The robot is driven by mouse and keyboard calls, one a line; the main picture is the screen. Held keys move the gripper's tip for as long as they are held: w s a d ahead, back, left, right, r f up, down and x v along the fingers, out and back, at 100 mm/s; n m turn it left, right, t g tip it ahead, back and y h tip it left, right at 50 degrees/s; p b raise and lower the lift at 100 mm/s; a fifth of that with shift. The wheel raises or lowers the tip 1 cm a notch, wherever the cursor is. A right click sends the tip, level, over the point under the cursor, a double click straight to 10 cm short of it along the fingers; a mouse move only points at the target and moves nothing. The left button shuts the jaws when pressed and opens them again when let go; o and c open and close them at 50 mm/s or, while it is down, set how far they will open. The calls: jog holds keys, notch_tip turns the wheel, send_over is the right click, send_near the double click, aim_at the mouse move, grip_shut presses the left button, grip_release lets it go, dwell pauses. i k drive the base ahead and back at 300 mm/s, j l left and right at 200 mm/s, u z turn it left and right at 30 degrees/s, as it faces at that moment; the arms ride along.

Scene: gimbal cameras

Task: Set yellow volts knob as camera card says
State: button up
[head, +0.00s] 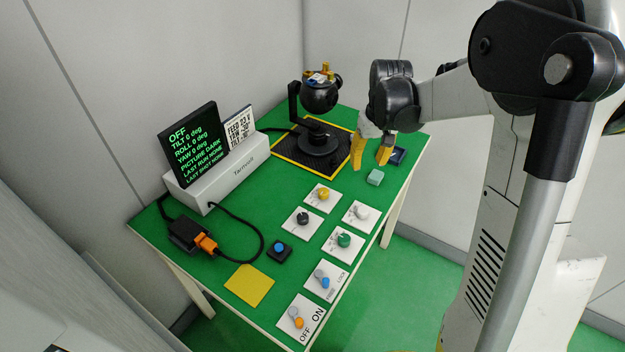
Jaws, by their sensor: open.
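The yellow knob (323,193) sits on a small white plate at the back of the group of knob plates on the green table. Its pointer and scale are too small to read. The camera card (239,127) stands in the white console beside the dark screen; it reads "FEED 23 V", with yaw and tilt lines below that are hard to read. My gripper (371,158) has its yellow fingers apart and empty.
The screen (193,146) reads OFF, picture dark. A black ball camera (320,95) stands on a yellow-edged mat. Black, white, green, blue and orange knobs crowd the right side. A blue-button box (279,250) and yellow square (249,286) lie left of them.

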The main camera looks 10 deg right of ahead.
aim_at(323, 193)
jog(key=k+l+u, duration=0.15)
jog(key=u, duration=0.3)
jog(key=k+l+u, duration=0.1)
jog(key=k+u, duration=0.15)
jog(key=u, duration=0.15)
jog(key=k+u, duration=0.2)
jog(key=u, duration=0.25)
